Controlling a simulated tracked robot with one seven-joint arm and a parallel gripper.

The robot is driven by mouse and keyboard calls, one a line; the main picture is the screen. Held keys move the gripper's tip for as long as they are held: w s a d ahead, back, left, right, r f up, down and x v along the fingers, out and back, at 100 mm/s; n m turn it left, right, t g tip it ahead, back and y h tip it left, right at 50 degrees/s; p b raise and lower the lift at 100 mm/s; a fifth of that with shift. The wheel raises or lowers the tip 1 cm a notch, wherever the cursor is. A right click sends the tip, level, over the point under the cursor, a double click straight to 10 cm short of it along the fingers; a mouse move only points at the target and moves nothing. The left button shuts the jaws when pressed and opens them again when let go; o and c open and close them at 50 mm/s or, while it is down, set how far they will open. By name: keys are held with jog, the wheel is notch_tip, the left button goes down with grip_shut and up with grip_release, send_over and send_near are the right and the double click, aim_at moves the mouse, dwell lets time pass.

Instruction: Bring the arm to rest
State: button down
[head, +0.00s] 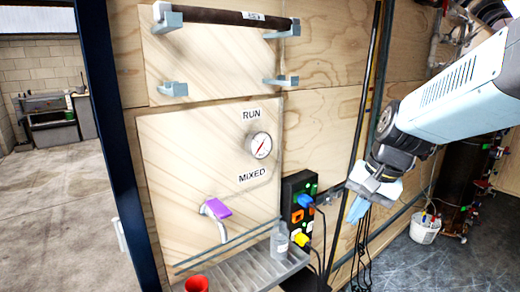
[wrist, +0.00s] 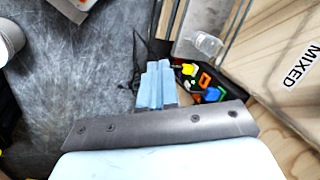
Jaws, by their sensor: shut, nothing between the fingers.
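My gripper (head: 357,210) hangs at the right of the head view, pointing down, in front of the wooden wall (head: 327,125). Its light blue fingers are together with nothing between them. In the wrist view the two fingers (wrist: 157,85) lie side by side above the dark grey floor (wrist: 85,75). My gripper is apart from the wall and the shelf, to the right of the socket box (head: 299,207).
A metal shelf (head: 240,273) holds a clear bottle (head: 279,240) and a red cup (head: 196,284). Above are a purple-handled tap (head: 217,208), a gauge (head: 260,145) and brackets holding a dark tube (head: 222,17). A white bucket (head: 425,228) stands on the floor at right.

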jog(key=s+d+r+n+t+h, duration=0.3)
jog(key=s+r+n, duration=0.2)
jog(key=s+r, duration=0.1)
jog(key=shift+r+n+t, duration=0.3)
jog(key=shift+r+t, duration=0.05)
jog(key=shift+t, duration=0.05)
dwell(0.7)
